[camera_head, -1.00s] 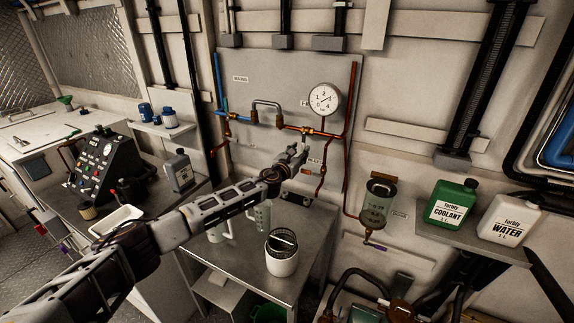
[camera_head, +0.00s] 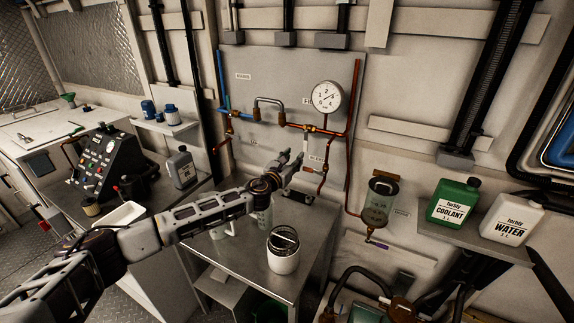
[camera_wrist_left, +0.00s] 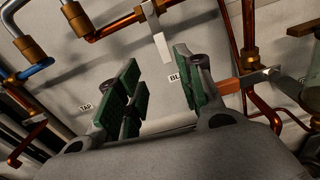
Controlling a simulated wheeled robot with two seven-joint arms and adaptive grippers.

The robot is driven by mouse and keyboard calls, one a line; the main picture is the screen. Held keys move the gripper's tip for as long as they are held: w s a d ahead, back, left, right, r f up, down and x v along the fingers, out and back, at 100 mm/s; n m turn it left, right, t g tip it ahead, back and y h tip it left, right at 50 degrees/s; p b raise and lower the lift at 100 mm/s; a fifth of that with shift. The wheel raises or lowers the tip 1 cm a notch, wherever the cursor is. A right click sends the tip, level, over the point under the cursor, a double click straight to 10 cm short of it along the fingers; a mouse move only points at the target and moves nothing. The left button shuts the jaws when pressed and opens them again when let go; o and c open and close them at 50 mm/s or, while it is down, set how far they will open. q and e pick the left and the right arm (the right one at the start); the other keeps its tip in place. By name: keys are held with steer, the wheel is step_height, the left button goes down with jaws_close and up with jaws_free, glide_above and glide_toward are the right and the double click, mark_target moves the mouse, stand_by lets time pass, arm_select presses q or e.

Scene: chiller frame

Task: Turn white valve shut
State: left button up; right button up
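A white valve handle (camera_wrist_left: 158,38) hangs down from the copper pipe in the left wrist view. In the head view it is a small pale strip (camera_head: 306,136) below the pipe, left of the gauge's lower side. My left gripper (camera_head: 292,160) is just below and left of it in the head view. In the left wrist view my left gripper (camera_wrist_left: 163,70) is open, its green-padded fingers apart with nothing between them. The handle's lower end shows above and between the fingertips, apparently apart from them. My right gripper is not in view.
A pressure gauge (camera_head: 327,97) sits above the copper pipes. Another lever (camera_wrist_left: 248,80) lies right of the fingers in the wrist view. Below are a steel table (camera_head: 240,258) and a white container (camera_head: 283,252). Coolant (camera_head: 453,203) and water (camera_head: 510,219) jugs stand on the right shelf.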

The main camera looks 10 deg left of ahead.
arm_select(q)
steer(key=shift+v, duration=2)
steer(key=shift+a, duration=0.1)
